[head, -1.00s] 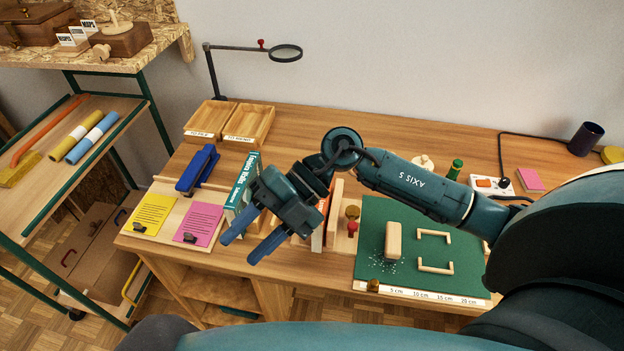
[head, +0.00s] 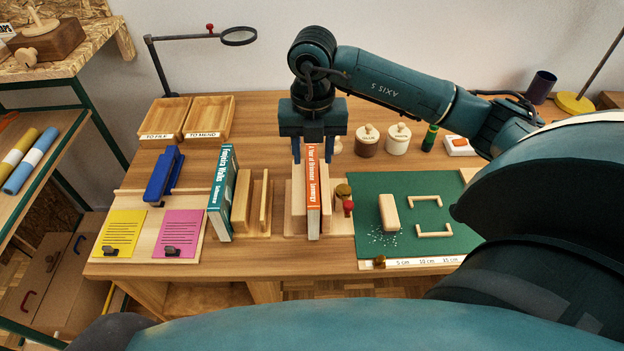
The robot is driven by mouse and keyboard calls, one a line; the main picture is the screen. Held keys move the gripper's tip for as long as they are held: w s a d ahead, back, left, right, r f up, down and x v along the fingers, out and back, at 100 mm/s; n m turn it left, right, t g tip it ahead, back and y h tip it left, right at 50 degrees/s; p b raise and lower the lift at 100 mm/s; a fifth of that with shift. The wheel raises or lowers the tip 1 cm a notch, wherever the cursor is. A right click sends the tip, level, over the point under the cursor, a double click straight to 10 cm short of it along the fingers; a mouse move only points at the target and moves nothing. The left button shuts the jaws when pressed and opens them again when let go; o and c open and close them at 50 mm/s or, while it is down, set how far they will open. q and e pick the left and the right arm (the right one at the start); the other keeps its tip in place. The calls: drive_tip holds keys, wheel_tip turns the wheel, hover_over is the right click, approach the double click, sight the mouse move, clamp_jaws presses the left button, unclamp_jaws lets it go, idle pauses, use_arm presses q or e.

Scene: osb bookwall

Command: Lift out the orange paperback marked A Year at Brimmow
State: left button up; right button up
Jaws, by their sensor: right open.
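The orange paperback (head: 313,192) marked A Year at Brimmow stands upright on the table, spine towards me, between wooden uprights of a small holder (head: 298,208). My right gripper (head: 312,150) is above and just behind the top of the book, fingers pointing down and apart. It is open and empty. Whether the fingers reach down beside the book's far part cannot be told. My left gripper is not in view.
A teal book (head: 222,192) stands to the left beside an empty-looking wooden rack (head: 252,205). A red-knobbed item (head: 347,205) is close on the orange book's right, by the green mat (head: 405,240). Two lidded jars (head: 368,142) stand behind.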

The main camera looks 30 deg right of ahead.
sight(312, 172)
wheel_tip(312, 172, down, 5)
drive_tip(key=b, duration=0.2)
drive_tip(key=shift+r+b, duration=0.2)
drive_tip(key=shift+b, duration=0.15)
drive_tip(key=shift+f, duration=0.3)
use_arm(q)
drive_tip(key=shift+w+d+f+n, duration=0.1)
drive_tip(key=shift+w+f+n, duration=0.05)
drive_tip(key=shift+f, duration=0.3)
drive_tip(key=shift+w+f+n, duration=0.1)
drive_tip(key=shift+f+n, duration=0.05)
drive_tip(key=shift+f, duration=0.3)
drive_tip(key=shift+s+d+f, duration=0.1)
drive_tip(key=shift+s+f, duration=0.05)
use_arm(e)
drive_tip(key=c, duration=0.7)
drive_tip(key=shift+r, duration=0.15)
